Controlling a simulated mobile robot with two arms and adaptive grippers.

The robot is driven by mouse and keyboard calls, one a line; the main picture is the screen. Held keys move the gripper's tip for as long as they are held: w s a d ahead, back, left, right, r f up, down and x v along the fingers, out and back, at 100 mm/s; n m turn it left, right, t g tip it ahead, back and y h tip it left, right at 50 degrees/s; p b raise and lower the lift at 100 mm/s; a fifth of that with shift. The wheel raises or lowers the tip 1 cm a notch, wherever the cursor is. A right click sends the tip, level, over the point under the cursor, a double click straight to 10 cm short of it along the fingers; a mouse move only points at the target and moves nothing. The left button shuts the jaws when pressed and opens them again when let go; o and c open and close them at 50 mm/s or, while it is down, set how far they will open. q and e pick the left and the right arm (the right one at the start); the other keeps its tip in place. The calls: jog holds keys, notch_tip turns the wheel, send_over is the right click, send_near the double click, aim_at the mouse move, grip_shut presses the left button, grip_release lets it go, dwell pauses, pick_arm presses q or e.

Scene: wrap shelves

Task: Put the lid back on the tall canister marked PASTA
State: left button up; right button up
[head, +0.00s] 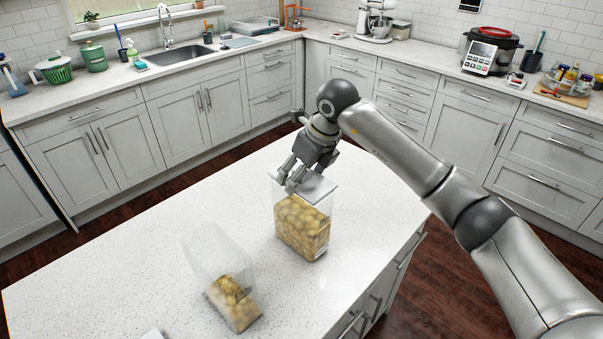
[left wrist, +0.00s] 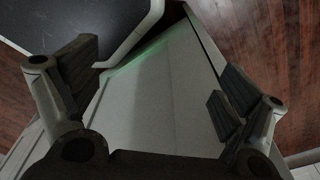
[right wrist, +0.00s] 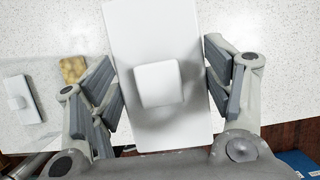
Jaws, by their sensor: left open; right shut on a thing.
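A clear canister (head: 302,230) with yellowish contents stands on the island in the head view; its label is too small to read. A pale rectangular lid (head: 318,187) lies at its top. I cannot tell whether it is fully seated. My right gripper (head: 293,184) is at this lid. In the right wrist view, its fingers (right wrist: 163,82) are at both sides of the lid (right wrist: 190,30), with the square knob between them. A second clear canister (head: 213,252), partly filled, stands open nearer me. My left gripper (left wrist: 155,75) is open and empty, outside the head view.
Another lid with a knob (right wrist: 18,98) lies on the counter at the left of the right wrist view. The island top (head: 120,260) is mostly clear. The back counters hold a sink (head: 183,55), a cooker (head: 490,48) and small items.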

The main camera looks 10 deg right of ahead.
jog(key=shift+f+b, duration=0.65)
jog(key=shift+b, duration=0.15)
dwell(0.8)
jog(key=o, duration=1.1)
jog(key=shift+o, duration=0.3)
jog(key=shift+r, duration=0.15)
jog(key=shift+r+p, duration=1.75)
jog(key=shift+r, duration=1.65)
jog(key=shift+f, duration=0.1)
